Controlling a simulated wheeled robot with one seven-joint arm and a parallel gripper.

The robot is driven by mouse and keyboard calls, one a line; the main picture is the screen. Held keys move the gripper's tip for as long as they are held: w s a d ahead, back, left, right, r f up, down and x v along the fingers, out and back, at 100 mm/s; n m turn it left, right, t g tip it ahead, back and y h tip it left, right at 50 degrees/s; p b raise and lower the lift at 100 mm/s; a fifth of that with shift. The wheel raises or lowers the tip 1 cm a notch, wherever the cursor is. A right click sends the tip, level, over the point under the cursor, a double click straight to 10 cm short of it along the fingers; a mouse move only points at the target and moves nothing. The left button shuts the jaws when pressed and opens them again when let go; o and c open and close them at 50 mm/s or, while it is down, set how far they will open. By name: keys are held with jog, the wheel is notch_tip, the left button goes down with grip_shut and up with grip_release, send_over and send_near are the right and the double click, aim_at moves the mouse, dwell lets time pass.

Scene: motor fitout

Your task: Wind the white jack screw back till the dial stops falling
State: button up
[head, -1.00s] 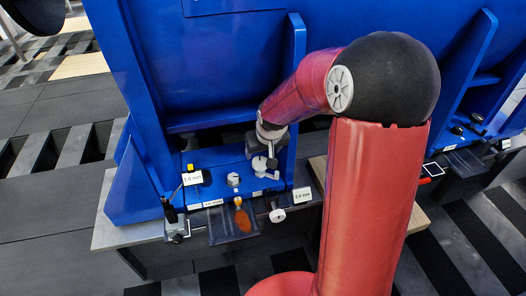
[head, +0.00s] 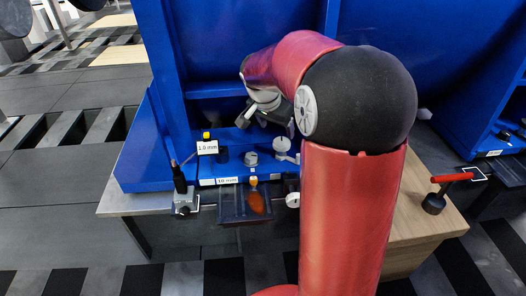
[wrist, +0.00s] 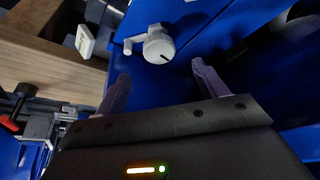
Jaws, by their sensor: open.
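A white round knob with a side handle (head: 282,145), which looks like the white jack screw, stands at the back of the blue ledge. In the wrist view the knob (wrist: 159,48) has a dark mark on its face and a pale crank arm to its left. My gripper (wrist: 160,76) is open, with the knob ahead of and between its fingertips, apart from them. In the head view my gripper (head: 265,122) hangs above and left of the knob, its jaws empty. A small white disc (head: 292,199), possibly the dial, sits at the front edge beside my arm; its reading is too small to tell.
A grey knob (head: 251,159) and a 1.0 mm card (head: 207,148) stand left on the ledge. A dark tray (head: 232,207) holds an orange-handled tool (head: 256,201). A black-handled tool (head: 179,178) stands at left. A red-handled tool (head: 449,180) is on the wooden top at right.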

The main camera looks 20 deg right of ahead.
aim_at(282, 141)
jog(key=b+x, duration=0.1)
jog(key=x, duration=0.6)
jog(key=shift+d+f, duration=0.25)
jog(key=shift+c, duration=0.3)
jog(key=c, duration=0.9)
jog(key=shift+n, duration=0.3)
jog(key=n+t+p, duration=0.1)
jog(key=n, duration=0.1)
jog(key=shift+d+r+n+y+p, duration=0.1)
jog(key=shift+r+n+y+p, duration=0.05)
jog(key=shift+n+y+p, duration=0.2)
jog(key=shift+r+n+y+p, duration=0.15)
jog(key=shift+n+y+p, duration=0.3)
jog(key=shift+n+p, duration=0.8)
jog(key=shift+d+n+t+y+p, duration=0.15)
jog(key=shift+n+t+y+p, duration=0.2)
jog(key=shift+n+p, duration=0.8)
jog(key=shift+n+t+y+p, duration=0.25)
jog(key=shift+n+p, duration=0.3)
jog(key=shift+p, duration=0.4)
